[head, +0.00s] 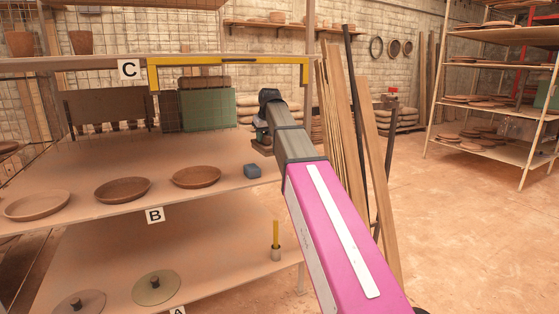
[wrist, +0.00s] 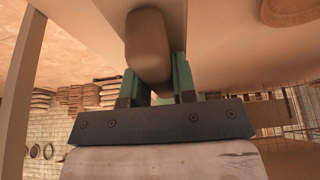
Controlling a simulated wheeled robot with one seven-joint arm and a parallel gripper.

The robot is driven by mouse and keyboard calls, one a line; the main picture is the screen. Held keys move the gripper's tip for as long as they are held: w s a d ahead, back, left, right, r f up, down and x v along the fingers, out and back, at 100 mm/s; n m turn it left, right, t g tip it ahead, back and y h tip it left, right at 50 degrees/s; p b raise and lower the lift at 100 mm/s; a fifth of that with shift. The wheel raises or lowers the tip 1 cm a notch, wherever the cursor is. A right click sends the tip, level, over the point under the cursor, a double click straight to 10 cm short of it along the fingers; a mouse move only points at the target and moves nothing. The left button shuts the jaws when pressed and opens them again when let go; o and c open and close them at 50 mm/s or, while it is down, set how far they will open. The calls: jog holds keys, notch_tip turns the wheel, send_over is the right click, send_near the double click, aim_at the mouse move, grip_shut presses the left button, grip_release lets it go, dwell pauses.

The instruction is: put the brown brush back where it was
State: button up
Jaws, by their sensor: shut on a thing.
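My gripper (wrist: 156,78) is shut on a rounded brown object, which I take to be the brown brush (wrist: 148,42). It sits between the two green fingers in the wrist view, and no bristles show. In the head view my gripper (head: 263,132) is small and partly hidden by my own arm, at the right end of shelf B (head: 110,168). I cannot tell whether the brush touches the shelf.
A green panel (head: 207,110) stands at the back. Long wooden planks (head: 347,125) lean just right of the shelf. The floor at right is clear.

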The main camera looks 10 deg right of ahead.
jog(key=shift+w+d+f, duration=1)
jog(key=shift+d+f, duration=0.35)
jog(key=shift+f, duration=0.3)
jog(key=shift+w+d+f, duration=1.05)
jog(key=shift+d+f, duration=0.3)
jog(key=shift+f, duration=0.35)
jog(key=shift+w+d+f, duration=1)
jog(key=shift+d+f, duration=0.35)
jog(key=shift+f, duration=0.3)
jog(key=shift+f, duration=0.1)
jog(key=o, duration=0.9)
jog(key=v, duration=1.2)
